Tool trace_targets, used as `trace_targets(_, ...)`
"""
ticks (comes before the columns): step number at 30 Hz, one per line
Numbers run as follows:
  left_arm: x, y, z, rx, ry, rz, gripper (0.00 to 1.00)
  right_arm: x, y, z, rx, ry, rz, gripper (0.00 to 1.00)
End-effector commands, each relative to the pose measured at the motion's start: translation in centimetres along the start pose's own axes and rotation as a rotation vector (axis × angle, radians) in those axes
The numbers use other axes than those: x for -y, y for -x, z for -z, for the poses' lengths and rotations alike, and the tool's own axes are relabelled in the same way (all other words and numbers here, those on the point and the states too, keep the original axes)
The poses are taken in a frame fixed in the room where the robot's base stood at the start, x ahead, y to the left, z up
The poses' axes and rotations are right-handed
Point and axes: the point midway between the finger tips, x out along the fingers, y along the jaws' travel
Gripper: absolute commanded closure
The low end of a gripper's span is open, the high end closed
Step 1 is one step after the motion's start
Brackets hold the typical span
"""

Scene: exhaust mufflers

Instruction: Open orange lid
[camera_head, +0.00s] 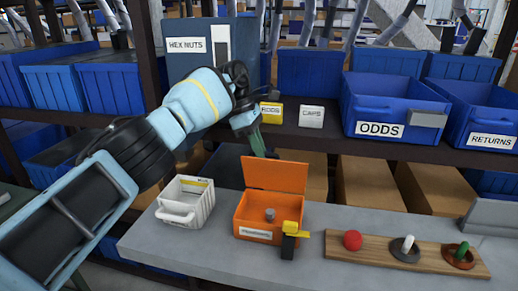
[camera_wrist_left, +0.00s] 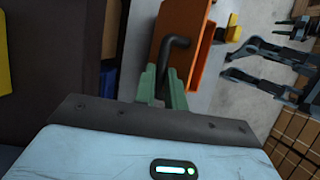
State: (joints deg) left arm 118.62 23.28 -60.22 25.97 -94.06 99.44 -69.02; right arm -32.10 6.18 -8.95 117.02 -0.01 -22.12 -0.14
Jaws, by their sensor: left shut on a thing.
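The orange box (camera_head: 268,232) stands on the grey bench with its orange lid (camera_head: 275,174) raised up at the back. A small grey cylindrical piece (camera_head: 270,215) shows inside it. My left gripper (camera_head: 257,146) is behind the lid's upper edge. In the left wrist view, its green fingers (camera_wrist_left: 163,88) are shut around a dark bent handle (camera_wrist_left: 176,50) by the orange lid (camera_wrist_left: 178,20). The exact contact is partly hidden in the head view.
A yellow and black piece (camera_head: 291,236) is at the box's front right corner. A white bin (camera_head: 187,203) stands to the left. A wooden board (camera_head: 404,253) with several coloured pieces lies to the right. A shelf with blue bins (camera_head: 385,104) is behind the bench.

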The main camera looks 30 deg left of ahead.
Motion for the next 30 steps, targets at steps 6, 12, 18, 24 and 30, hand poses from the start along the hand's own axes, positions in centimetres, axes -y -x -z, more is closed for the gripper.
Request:
trace_targets(6, 0.0, -0.8, 0.6, -0.012, 0.009, 0.011, 1.0, 0.0, 0.0, -0.1, 0.002, 0.001, 0.0, 0.62)
trace_targets(12, 0.0, -0.8, 0.5, -0.01, 0.008, 0.01, 0.76, 0.0, 0.2, -0.5, 0.009, 0.001, 0.001, 0.62)
trace_targets(18, 0.0, -0.5, 0.3, -0.005, 0.005, 0.006, 0.66, 0.1, 0.3, -0.7, 0.013, 0.0, 0.001, 0.62)
trace_targets(24, 0.1, -0.2, 0.1, -0.003, 0.003, 0.005, 0.66, 0.1, 0.4, -0.5, 0.012, 0.0, 0.001, 0.62)
trace_targets(30, 0.5, 0.9, -0.7, -0.002, 0.001, 0.002, 0.66, 0.0, 1.0, 0.6, -0.003, 0.003, -0.001, 0.62)
